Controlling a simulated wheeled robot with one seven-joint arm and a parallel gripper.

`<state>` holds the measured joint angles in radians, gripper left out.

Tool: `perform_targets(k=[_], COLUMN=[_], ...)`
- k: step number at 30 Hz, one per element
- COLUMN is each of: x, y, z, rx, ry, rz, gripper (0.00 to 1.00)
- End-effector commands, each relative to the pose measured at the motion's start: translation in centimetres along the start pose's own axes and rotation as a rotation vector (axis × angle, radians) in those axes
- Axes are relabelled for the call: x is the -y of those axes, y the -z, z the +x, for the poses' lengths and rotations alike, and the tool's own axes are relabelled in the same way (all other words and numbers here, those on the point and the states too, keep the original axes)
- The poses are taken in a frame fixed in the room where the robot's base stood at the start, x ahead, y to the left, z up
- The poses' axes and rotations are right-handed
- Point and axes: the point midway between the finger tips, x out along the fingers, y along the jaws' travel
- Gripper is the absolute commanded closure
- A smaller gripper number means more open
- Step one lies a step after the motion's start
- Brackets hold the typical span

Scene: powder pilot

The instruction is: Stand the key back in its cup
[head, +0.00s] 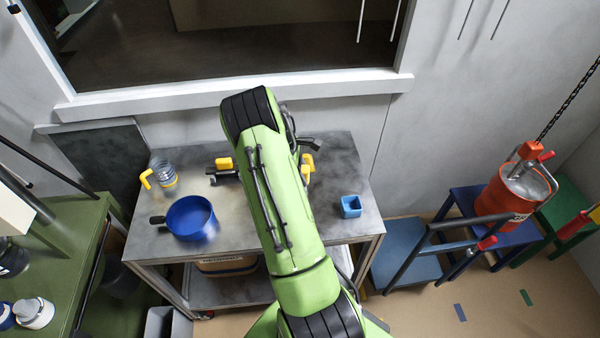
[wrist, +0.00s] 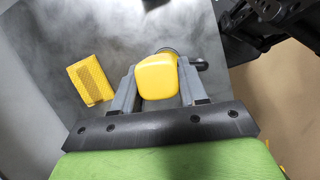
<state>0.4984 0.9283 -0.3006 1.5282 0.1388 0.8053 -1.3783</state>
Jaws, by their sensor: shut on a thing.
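In the wrist view my gripper (wrist: 158,85) is shut on the yellow, rounded handle of what looks like the key (wrist: 156,78). A dark part with a hooked end shows just behind the handle; the rest of the key is hidden. In the head view my green arm covers most of the gripper and the key. A small blue square cup (head: 351,206), open at the top, stands on the right part of the grey table, to the right of my arm and apart from it. The cup does not show in the wrist view.
On the grey table (head: 255,240) are a blue pan (head: 191,218) and a clear jar with a yellow handle (head: 163,176), both left. A yellow block (wrist: 91,80) lies left of the gripper in the wrist view. The tabletop around the blue cup is clear.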

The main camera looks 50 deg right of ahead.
Motion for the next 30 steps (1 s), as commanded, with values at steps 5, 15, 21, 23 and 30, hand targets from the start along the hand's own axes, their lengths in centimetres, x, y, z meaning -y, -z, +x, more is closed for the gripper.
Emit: perform_targets(k=[5,15,21,23,30], x=[0.0,0.0,0.0,0.0,0.0], y=[-1.0,-4.7,-6.8,-7.5,-10.0], z=[0.3,1.7,2.5,2.7,3.7], rx=[0.002,0.003,0.003,0.003,0.003], ry=[-0.001,0.0,-0.002,-0.001,-0.001], rz=[0.001,0.003,0.003,0.002,0.003], gripper=[1.0,1.0,1.0,1.0,1.0])
